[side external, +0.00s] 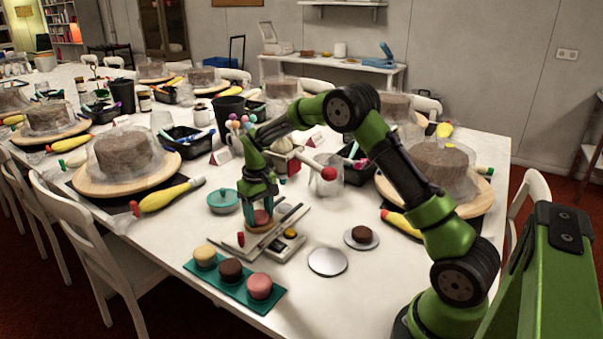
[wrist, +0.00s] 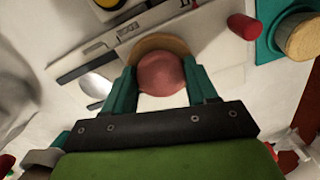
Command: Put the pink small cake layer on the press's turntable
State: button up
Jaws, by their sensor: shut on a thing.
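My gripper (side external: 260,208) has its teal fingers closed on the sides of a small round pink cake layer (side external: 261,217). In the wrist view the pink layer (wrist: 161,74) sits between the two fingertips (wrist: 162,84). The press's turntable (side external: 258,229) is a tan disc on a pale base, directly under the layer. Its tan rim also shows behind the layer in the wrist view (wrist: 160,42). The layer is level and at or just above the disc; I cannot tell whether they touch. The fingers hide part of the disc.
A teal tray (side external: 226,284) in front holds a yellow, a brown and another pink cake (side external: 259,287). A red knob (wrist: 243,26) stands beside the press.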

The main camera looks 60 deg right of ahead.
jog(key=shift+f, duration=0.3)
